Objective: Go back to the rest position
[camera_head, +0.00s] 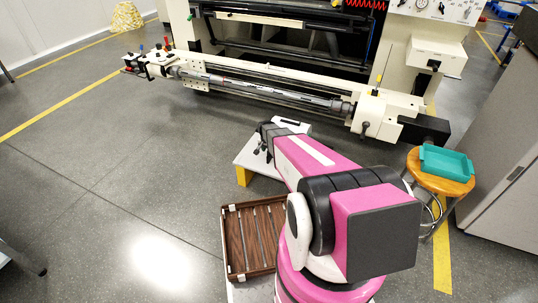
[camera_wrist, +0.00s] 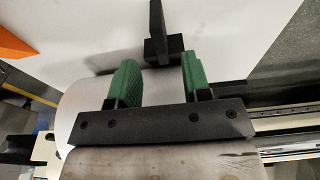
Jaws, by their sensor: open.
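My gripper shows close up in the wrist view (camera_wrist: 158,78). Its two green ridged fingers stand apart with no object clearly gripped between them. A black upright piece with a block-like base (camera_wrist: 158,32) stands beyond the fingers over a white surface (camera_wrist: 90,30). Whether it touches the fingers I cannot tell. In the head view my pink and white arm reaches forward to a low white-topped stand (camera_head: 247,158) with a yellow-orange part below. The arm hides much of that stand, and the fingers are not clear there.
A long cream machine (camera_head: 270,85) with a horizontal bar spans the back. A wooden slatted tray (camera_head: 227,245) lies left of my arm. A round wooden stool (camera_head: 425,177) with a teal tray (camera_head: 447,173) stands right, near a grey cabinet (camera_head: 490,150). The left floor is mostly clear.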

